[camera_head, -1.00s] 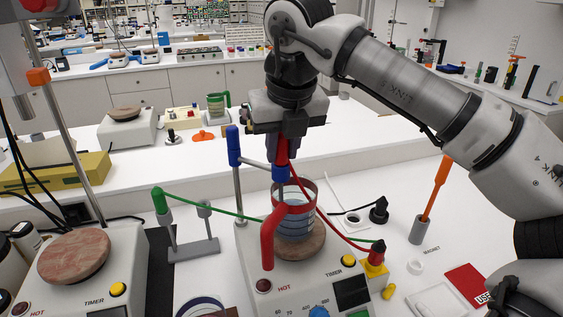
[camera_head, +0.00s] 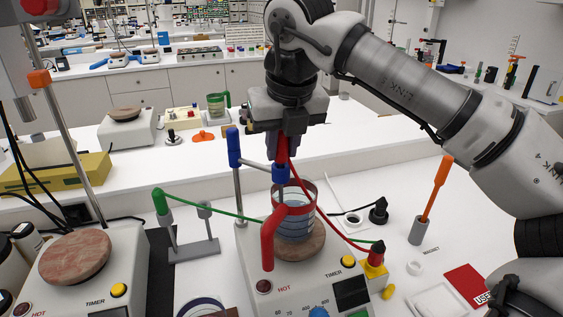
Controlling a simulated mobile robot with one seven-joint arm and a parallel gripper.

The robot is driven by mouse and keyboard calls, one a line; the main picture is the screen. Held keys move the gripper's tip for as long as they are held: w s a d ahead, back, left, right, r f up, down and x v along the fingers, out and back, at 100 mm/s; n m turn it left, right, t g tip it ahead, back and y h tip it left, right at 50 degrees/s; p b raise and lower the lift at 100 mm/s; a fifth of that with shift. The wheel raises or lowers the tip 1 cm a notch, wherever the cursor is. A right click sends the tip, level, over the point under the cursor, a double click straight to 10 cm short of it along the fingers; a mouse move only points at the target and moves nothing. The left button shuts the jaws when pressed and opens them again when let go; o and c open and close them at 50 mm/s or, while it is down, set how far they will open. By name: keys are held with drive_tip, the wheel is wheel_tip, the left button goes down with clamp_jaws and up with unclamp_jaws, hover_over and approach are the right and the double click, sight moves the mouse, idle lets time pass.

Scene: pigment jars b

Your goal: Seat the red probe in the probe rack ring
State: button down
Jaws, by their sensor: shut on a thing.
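My gripper (camera_head: 283,140) is shut on the red probe (camera_head: 282,152), above the red-handled beaker (camera_head: 297,225) of bluish liquid. A red cable (camera_head: 318,212) runs from the probe down to the right. The blue clamp (camera_head: 279,173) of a support rod is directly below the probe's head; a grey shaft shows under it, toward the beaker. I cannot tell how deep the tip is. The grey probe rack (camera_head: 195,250) stands left of the hot plate. Its left post holds the green probe (camera_head: 159,201); its right post has an empty-looking grey ring (camera_head: 205,210).
The beaker is on the hot plate (camera_head: 310,275). A green cable (camera_head: 225,213) crosses between rack and beaker to the yellow connector (camera_head: 374,268). The blue-topped support rod (camera_head: 234,147) stands between rack and gripper. A second hot plate (camera_head: 85,275) is left.

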drive_tip(key=shift+r+p, duration=0.3)
drive_tip(key=shift+r, duration=0.15)
drive_tip(key=shift+r+p, duration=1.65)
drive_tip(key=shift+r, duration=1.25)
wheel_tip(320, 180, up, 11)
drive_tip(key=shift+f, duration=0.15)
